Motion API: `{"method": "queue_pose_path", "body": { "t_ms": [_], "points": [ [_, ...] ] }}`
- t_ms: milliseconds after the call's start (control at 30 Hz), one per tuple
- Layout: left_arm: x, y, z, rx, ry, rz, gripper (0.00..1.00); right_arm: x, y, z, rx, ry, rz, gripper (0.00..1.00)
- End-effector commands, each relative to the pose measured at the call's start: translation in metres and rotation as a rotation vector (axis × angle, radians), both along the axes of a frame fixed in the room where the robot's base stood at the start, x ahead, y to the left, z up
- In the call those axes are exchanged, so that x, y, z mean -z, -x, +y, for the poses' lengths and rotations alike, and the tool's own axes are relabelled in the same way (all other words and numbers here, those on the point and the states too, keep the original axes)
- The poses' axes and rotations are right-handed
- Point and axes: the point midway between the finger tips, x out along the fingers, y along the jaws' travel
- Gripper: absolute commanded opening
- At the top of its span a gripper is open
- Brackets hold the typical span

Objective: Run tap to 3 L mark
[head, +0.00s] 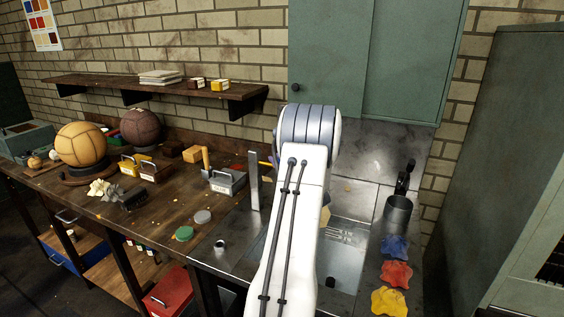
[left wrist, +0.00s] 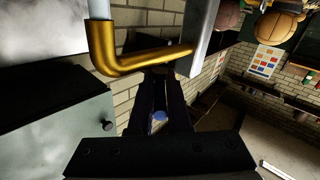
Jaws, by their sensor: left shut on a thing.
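The tap's grey upright post (head: 254,181) stands at the left edge of the sink (head: 346,262); it also shows in the left wrist view (left wrist: 203,32). A bent brass spout (left wrist: 125,61) joins the post, and a pale column (left wrist: 100,8) meets its end; I cannot tell for sure that it is water. My left gripper (left wrist: 160,74) is shut close to the spout and post, on part of the tap that its dark fingers mostly hide. A blue round spot (left wrist: 159,116) shows between them. In the head view my white arm hides this gripper. No 3 L mark is visible.
A metal cylindrical container (head: 398,209) stands right of the sink. Blue (head: 395,247), red (head: 396,273) and yellow (head: 388,301) leather pieces lie in front of it. The wooden bench (head: 150,222) at left holds balls and tools. A green cabinet (head: 416,60) hangs behind.

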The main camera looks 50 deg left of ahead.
Motion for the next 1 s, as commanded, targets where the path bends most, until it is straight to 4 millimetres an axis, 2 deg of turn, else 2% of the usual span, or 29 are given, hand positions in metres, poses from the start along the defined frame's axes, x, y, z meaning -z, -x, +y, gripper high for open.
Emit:
{"method": "queue_pose_path", "body": {
  "t_ms": [167,200,233,267,533,667,1000],
  "points": [
    [-0.004,-0.003,-0.001,0.008,-0.009,-0.005,0.00,0.000,0.000,0.000,0.000,0.000,0.000,0.50],
    [-0.004,-0.003,-0.001,0.007,-0.009,-0.005,0.31,0.000,0.000,0.000,0.000,0.000,0.000,0.50],
    [-0.004,-0.003,0.000,0.007,-0.008,-0.004,0.42,0.000,0.000,0.000,0.000,0.000,0.000,0.50],
    [-0.004,-0.003,-0.001,0.006,-0.008,-0.004,0.45,0.000,0.000,0.000,0.000,0.000,0.000,0.50],
    [-0.002,-0.002,-0.001,0.003,-0.003,-0.003,0.45,0.000,0.000,0.000,0.000,0.000,0.000,0.50],
    [-0.001,-0.001,-0.008,0.005,-0.004,-0.003,0.45,0.003,0.000,0.000,0.000,0.000,0.000,0.50],
    [0.000,0.010,-0.071,0.008,-0.004,-0.004,0.45,0.020,0.000,0.000,0.000,0.000,0.000,0.50]
  ]
}}
